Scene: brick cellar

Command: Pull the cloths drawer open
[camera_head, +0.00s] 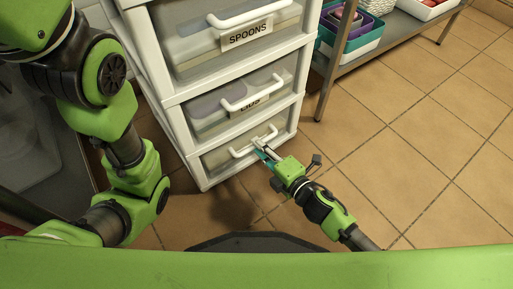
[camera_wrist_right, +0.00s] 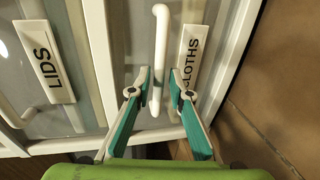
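The cloths drawer (camera_head: 222,159) is the lowest drawer of the white drawer unit in the head view and looks shut. Its label (camera_wrist_right: 190,58) reads CLOTHS in the right wrist view. Its white bar handle (camera_wrist_right: 160,40) shows there too, and the handle also shows in the head view (camera_head: 241,153). My right gripper (camera_wrist_right: 159,82) is open, with one teal-padded finger on each side of the handle near one end; I cannot tell whether they touch it. It also shows at the drawer front in the head view (camera_head: 261,150). My left gripper is not in view.
The lids drawer (camera_head: 222,117) and spoons drawer (camera_head: 203,52) are above, both looking shut. A shelf (camera_head: 400,33) with colored bins stands to the right. The tiled floor (camera_head: 400,150) in front and to the right is clear.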

